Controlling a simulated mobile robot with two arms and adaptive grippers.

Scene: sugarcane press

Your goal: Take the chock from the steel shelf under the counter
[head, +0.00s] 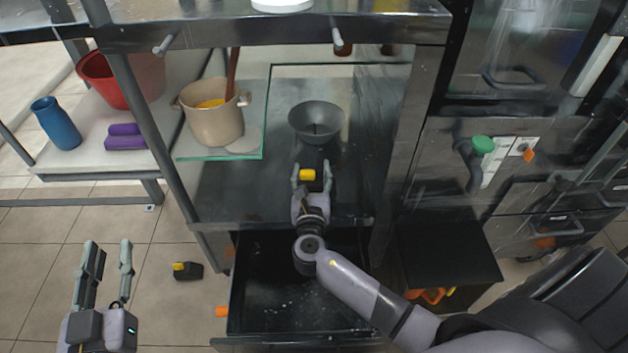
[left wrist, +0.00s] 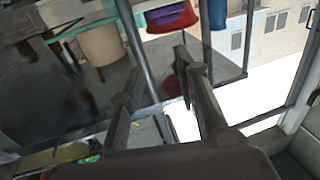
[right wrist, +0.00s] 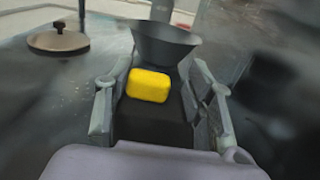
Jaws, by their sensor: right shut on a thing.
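The chock, a black block with a yellow patch, is in my right gripper (head: 311,172) on or just above the steel shelf (head: 243,192) under the counter (head: 330,28). In the right wrist view the chock (right wrist: 152,125) sits between the two fingers, which touch its sides. Whether its underside touches the shelf is hidden. A second black and yellow chock (head: 188,271) lies on the floor tiles at left. My left gripper (head: 110,246) is open and empty, in front of the left side table, left of that floor chock.
A grey bowl (head: 316,120) stands on the shelf just behind the held chock. A beige pot (head: 212,118) stands on a glass panel (head: 225,151) to its left. An open black drawer (head: 290,290) juts out below the shelf. Shelf posts flank the opening.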

